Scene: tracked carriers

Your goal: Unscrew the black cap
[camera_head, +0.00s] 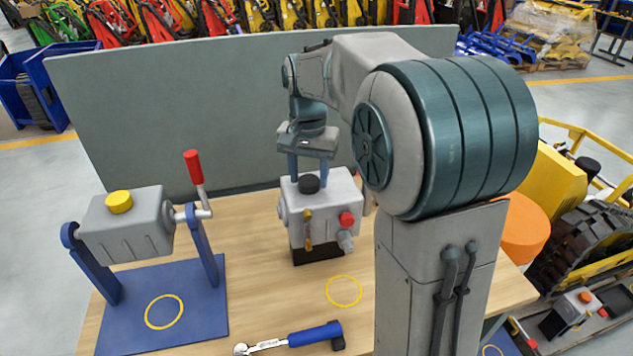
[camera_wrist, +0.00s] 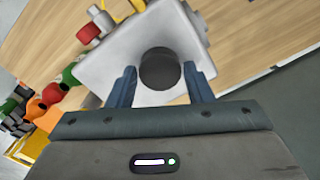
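The black cap (camera_head: 309,183) sits on top of a grey box-shaped unit (camera_head: 325,225) standing on the wooden table. In the wrist view the black cap (camera_wrist: 160,68) lies between the two blue fingers of my gripper (camera_wrist: 160,88). Gaps show on both sides of the cap, so the fingers are apart from it. In the head view my gripper (camera_head: 309,180) points down over the unit, its fingers reaching to about cap height. The unit carries a red knob (camera_head: 346,220) and a brass-coloured part (camera_head: 308,230) on its front.
A grey box with a yellow cap (camera_head: 119,202) hangs in a blue stand (camera_head: 180,300) at left, with a red-handled crank (camera_head: 194,168). A blue-handled wrench (camera_head: 300,338) lies at the table's front. A grey panel (camera_head: 180,110) stands behind. Table around the yellow ring (camera_head: 344,278) is clear.

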